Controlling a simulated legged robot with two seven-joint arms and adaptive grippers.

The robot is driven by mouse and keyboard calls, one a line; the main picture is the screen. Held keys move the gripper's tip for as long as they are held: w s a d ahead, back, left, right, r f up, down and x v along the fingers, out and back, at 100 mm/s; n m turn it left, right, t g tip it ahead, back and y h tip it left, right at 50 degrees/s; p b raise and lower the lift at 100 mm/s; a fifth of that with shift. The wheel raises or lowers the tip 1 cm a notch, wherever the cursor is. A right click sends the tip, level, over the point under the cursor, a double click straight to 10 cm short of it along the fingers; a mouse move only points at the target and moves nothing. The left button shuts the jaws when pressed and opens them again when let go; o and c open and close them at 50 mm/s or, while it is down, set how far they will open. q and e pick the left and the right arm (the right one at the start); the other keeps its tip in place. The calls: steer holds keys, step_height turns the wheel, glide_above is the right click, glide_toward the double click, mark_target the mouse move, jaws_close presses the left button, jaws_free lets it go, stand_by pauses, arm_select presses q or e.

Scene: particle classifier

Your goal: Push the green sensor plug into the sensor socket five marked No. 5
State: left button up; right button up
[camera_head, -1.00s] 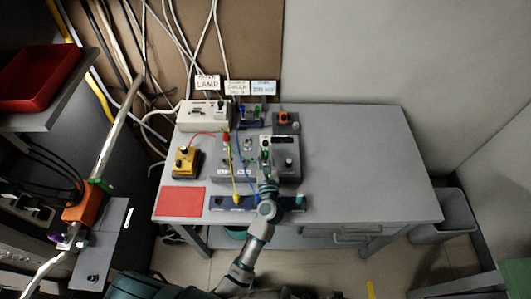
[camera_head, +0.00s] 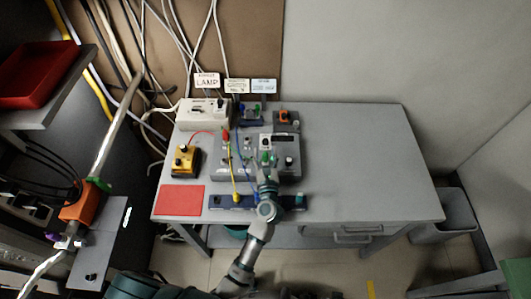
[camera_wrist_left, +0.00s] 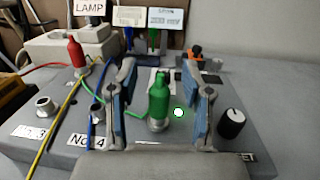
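The green sensor plug (camera_wrist_left: 159,98) stands upright in a silver socket ring (camera_wrist_left: 157,125) on the grey panel. It also shows in the head view (camera_head: 265,157). A lit green indicator (camera_wrist_left: 178,113) is just right of it. My left gripper (camera_wrist_left: 160,80) is open, with one finger on each side of the plug and a gap to both. In the head view my left gripper (camera_head: 267,181) is on the near side of the plug. Labels No. 3 (camera_wrist_left: 35,133) and No. 4 (camera_wrist_left: 87,141) show to the left; no No. 5 marking is readable. My right gripper is not in view.
A red plug (camera_wrist_left: 76,53) with a red wire stands at the back left of the panel. A black knob (camera_wrist_left: 232,122) is right of the gripper. Yellow and blue wires cross the panel's left part. The table's right half (camera_head: 370,160) is clear.

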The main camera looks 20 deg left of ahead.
mark_target(266, 154)
arm_select(q)
steer(key=shift+f, duration=0.15)
step_height(266, 154, up, 10)
stand_by(0.3)
steer(key=shift+d, duration=0.1)
stand_by(0.4)
